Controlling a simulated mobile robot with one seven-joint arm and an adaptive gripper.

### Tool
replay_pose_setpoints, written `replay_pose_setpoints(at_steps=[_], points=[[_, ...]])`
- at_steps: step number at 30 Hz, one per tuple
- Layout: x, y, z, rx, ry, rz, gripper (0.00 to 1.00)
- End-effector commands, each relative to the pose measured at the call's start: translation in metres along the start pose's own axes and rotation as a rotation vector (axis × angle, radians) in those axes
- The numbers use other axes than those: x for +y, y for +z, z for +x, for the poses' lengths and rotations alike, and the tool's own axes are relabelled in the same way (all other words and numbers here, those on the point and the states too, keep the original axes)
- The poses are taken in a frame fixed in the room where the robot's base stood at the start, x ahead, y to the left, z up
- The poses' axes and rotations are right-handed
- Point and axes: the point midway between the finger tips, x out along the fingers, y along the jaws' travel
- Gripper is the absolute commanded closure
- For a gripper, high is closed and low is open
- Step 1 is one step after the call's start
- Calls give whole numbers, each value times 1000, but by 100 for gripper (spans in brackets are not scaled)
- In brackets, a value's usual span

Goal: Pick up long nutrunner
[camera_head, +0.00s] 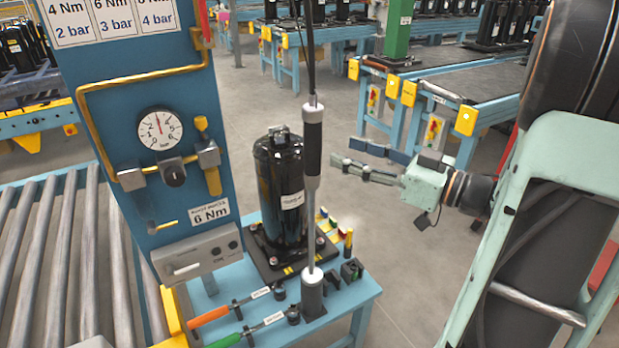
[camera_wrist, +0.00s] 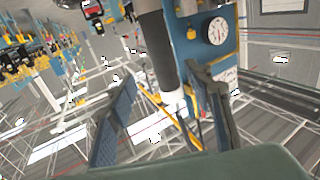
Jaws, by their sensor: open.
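The long nutrunner (camera_head: 313,140) hangs upright from a cable, with a black grip and a grey shaft. Its lower end is in a dark holder (camera_head: 312,295) on the blue bench. My gripper (camera_head: 346,154) is open and empty, just right of the nutrunner at about grip height, its fingers pointing left towards it. In the wrist view the nutrunner's dark grip (camera_wrist: 155,45) shows ahead, in the gap between the blue-padded finger and the grey finger. I see no contact.
A black compressor (camera_head: 280,190) stands behind the nutrunner on the bench (camera_head: 355,295). A blue panel (camera_head: 150,90) with a gauge stands at the left. An orange-handled tool (camera_head: 208,316) and a green-handled tool (camera_head: 224,341) lie in front.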

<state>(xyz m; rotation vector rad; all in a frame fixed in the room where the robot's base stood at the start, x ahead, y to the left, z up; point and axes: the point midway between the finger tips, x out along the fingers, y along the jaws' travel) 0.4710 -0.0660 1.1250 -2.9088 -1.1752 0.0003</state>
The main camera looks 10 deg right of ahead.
Motion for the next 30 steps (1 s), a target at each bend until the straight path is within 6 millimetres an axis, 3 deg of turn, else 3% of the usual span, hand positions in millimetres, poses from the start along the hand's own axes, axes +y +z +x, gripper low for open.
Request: replay_pose_setpoints(at_steps=[3, 11, 19, 30], points=[[-1, 0, 21, 0, -2, -1, 53], [-1, 1, 44, 0, 2, -2, 53], [-6, 7, 82, -1, 1, -3, 53], [-5, 7, 91, -1, 5, -4, 55]])
